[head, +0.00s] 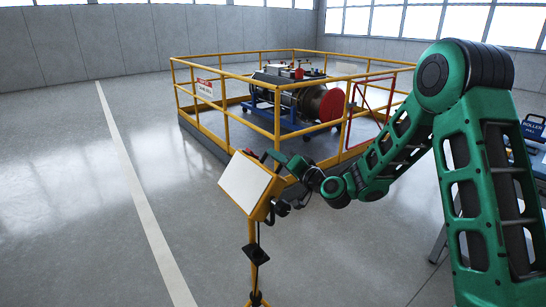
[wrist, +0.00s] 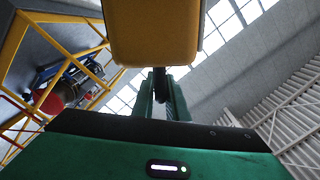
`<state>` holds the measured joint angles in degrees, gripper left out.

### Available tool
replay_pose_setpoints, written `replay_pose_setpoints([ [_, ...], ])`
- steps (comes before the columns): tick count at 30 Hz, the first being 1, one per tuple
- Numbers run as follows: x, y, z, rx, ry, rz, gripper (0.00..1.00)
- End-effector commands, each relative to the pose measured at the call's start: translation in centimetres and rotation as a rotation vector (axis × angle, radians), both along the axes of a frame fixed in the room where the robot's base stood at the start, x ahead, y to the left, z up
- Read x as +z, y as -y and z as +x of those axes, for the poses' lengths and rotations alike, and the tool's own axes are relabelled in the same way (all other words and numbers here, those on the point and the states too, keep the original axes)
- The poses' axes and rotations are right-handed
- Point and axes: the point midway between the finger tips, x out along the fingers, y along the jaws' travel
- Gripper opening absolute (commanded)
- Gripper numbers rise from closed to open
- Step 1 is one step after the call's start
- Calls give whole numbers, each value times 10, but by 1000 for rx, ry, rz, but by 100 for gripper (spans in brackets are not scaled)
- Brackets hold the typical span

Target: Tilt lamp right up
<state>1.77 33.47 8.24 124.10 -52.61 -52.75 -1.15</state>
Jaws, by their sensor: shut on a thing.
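The lamp has a flat white panel (head: 247,184) in a yellow housing and stands on a yellow pole. Its panel leans back, facing left and upward in the head view. My gripper (head: 274,156) reaches in from the right at the top of the housing. In the wrist view, my gripper (wrist: 161,98) is shut on a dark handle (wrist: 159,80) of the lamp, between its two green fingers. The yellow lamp housing (wrist: 152,32) fills the top middle there. The exact grip contact is small and partly hidden.
A yellow railing (head: 228,127) with a sign surrounds a platform carrying an engine (head: 300,98) on a blue stand, just behind the lamp. A dark cable box (head: 259,255) hangs on the lamp's pole. The floor at left, with a white line (head: 142,205), is clear.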

Motion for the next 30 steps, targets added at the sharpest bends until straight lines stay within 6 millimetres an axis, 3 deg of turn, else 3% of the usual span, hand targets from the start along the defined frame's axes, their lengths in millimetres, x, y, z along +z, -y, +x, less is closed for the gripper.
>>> replay_pose_setpoints([
  [23, -9, 10, 9, -4, -61, 98, 0],
  [24, -9, 11, 9, -5, -61, 99, 15],
  [26, -9, 11, 9, -5, -61, 99, 29],
  [30, -9, 10, 8, -3, -62, 98, 29],
])
